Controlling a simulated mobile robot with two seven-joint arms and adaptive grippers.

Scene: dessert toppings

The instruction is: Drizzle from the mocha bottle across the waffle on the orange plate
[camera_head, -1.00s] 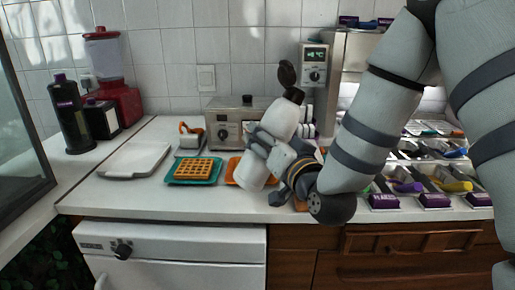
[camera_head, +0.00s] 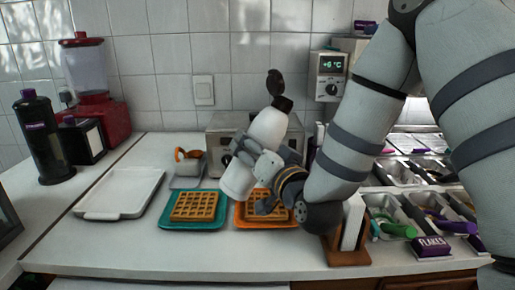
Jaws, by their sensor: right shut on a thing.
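My right gripper (camera_head: 255,160) is shut around the middle of a white bottle (camera_head: 268,130) with a dark cap and a brown top. The bottle is tilted, its brown top up and to the right and its white base low and to the left. No label can be read on it. The bottle and gripper are in front of the orange plate (camera_head: 249,223), seemingly above it. A waffle (camera_head: 252,210) lies on this plate, partly hidden by my gripper and wrist. My left gripper is not in view.
A second waffle (camera_head: 195,206) lies on a teal plate (camera_head: 178,226) to the left. Farther left are a white tray (camera_head: 120,192), a black bottle (camera_head: 42,140) and a red blender (camera_head: 98,115). A steel appliance (camera_head: 220,130) stands behind; topping bins (camera_head: 400,212) are right.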

